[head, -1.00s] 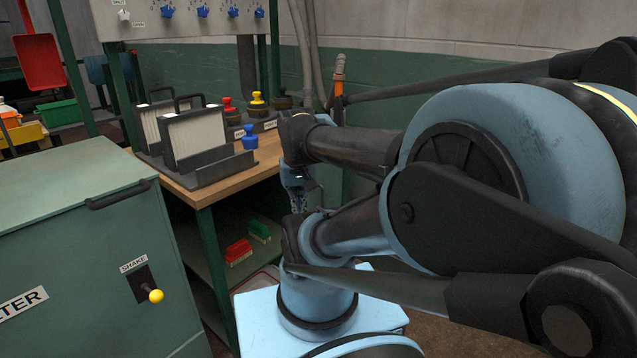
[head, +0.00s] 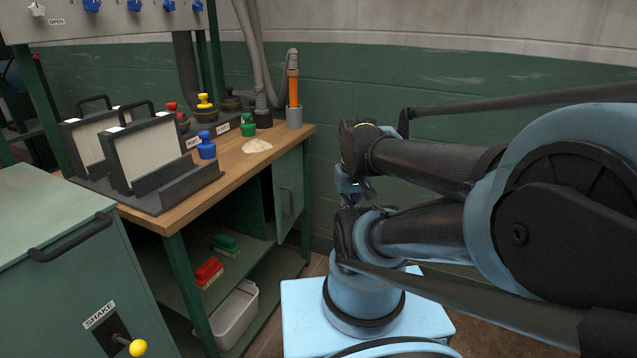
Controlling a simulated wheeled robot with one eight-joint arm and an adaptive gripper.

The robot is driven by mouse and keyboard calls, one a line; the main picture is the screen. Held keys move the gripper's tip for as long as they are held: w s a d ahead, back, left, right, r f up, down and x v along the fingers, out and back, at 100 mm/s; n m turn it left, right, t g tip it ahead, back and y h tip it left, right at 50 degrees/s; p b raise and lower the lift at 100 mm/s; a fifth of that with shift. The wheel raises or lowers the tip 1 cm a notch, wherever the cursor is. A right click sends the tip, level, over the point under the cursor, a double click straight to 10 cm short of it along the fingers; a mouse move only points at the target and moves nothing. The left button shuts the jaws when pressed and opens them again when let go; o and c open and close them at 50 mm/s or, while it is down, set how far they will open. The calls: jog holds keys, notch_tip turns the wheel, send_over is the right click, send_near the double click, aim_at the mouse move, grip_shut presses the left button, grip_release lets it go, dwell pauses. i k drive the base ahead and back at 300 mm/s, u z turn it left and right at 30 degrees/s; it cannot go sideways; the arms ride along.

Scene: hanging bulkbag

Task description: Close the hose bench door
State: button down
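The hose bench (head: 262,172) has a wooden top and a green frame. A small green door (head: 289,192) with a dark vertical handle (head: 287,201) is at its right end, under the top. I cannot tell from this angle how far the door stands open. My gripper (head: 356,196) hangs to the right of the door in the picture, apart from it, in front of the green wall. It is small and partly hidden by my arm links, so its fingers are unclear. I see nothing held in it.
A green cabinet (head: 75,285) with a yellow-knobbed lever stands at the left front. The bench top carries filter panels (head: 150,155), coloured knobs, a pale powder heap (head: 257,146) and an orange-handled tool (head: 293,85). A white bin (head: 235,312) sits below. Some brown floor shows by the door.

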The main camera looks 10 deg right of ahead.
aim_at(287, 171)
jog(key=z, duration=0.4)
jog(key=k, duration=1.6)
jog(key=u, duration=0.55)
jog(key=i, duration=1)
jog(key=z, duration=0.05)
